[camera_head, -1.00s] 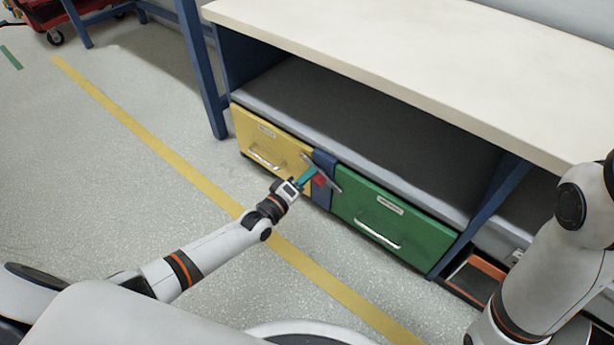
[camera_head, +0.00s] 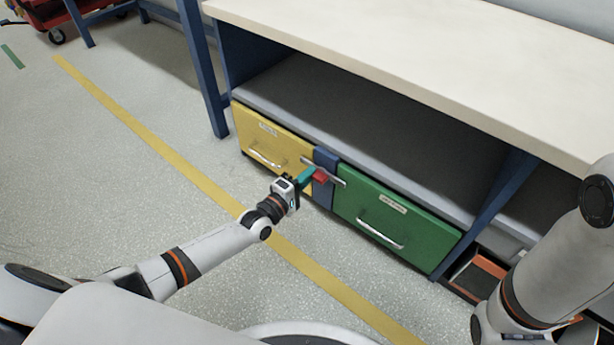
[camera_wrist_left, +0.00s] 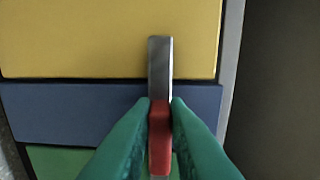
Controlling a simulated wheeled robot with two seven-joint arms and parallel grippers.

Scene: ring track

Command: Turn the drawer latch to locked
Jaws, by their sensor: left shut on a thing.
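The drawer latch is a grey metal bar (camera_head: 339,181) with a red grip (camera_head: 321,176), mounted on the blue divider (camera_head: 325,159) between a yellow drawer (camera_head: 270,139) and a green drawer (camera_head: 395,220). The bar lies nearly along the drawer row, across the divider, with its ends over both drawer fronts. My left gripper (camera_head: 309,177) has its teal fingers closed on the red grip. In the left wrist view the fingers (camera_wrist_left: 160,104) flank the red grip (camera_wrist_left: 160,140), and the bar (camera_wrist_left: 160,65) reaches over the yellow front. Both drawers look closed. My right gripper is out of view.
A pale worktop (camera_head: 400,70) overhangs an open grey shelf above the drawers. Blue table legs (camera_head: 203,80) stand at the left. An orange-rimmed dark bin (camera_head: 478,275) sits right of the green drawer. The floor in front is clear, with a yellow line (camera_head: 180,165).

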